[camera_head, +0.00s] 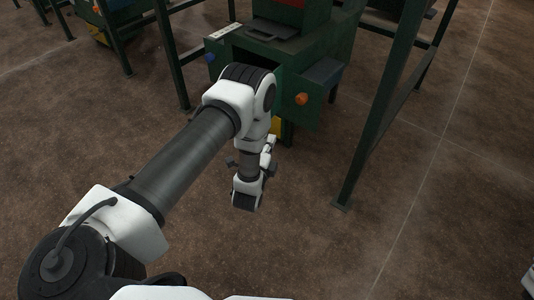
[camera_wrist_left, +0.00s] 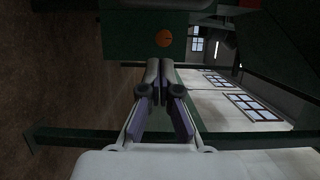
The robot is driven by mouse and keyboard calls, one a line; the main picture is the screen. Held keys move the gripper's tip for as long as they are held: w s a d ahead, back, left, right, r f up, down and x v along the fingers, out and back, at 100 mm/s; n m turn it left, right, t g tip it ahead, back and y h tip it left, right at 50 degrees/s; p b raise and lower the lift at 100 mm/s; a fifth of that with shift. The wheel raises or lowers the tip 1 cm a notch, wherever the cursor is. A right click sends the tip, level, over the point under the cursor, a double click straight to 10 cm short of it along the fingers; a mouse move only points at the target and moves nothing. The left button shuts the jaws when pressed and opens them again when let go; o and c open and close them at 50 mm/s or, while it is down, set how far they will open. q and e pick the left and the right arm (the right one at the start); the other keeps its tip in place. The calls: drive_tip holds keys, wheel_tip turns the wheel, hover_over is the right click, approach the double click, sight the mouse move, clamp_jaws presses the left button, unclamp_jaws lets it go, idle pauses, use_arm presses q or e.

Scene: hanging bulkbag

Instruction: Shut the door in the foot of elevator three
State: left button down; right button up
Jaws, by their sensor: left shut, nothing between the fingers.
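The green elevator foot (camera_head: 285,45) stands at top centre in the head view, with a dark opening partly hidden by my arm. A green panel with an orange knob (camera_head: 301,99) is at its front right. It looks like the door, standing out from the opening, though my arm hides part of it. In the left wrist view the green panel (camera_wrist_left: 130,40) and orange knob (camera_wrist_left: 163,38) lie just beyond the fingertips. My left gripper (camera_wrist_left: 160,64) is shut and empty, pointing at the panel below the knob. I cannot tell whether it touches.
A green steel leg (camera_head: 378,125) stands on the floor right of the foot, and another (camera_head: 173,55) to its left. The brown floor (camera_head: 330,250) in front is clear.

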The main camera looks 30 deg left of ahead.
use_arm(q)
drive_tip(key=a+b, duration=0.1)
drive_tip(key=w+a+b, duration=0.1)
drive_tip(key=a, duration=0.1)
drive_tip(key=w+a+b, duration=0.1)
drive_tip(key=shift+w+a, duration=0.25)
drive_tip(key=shift+a, duration=0.1)
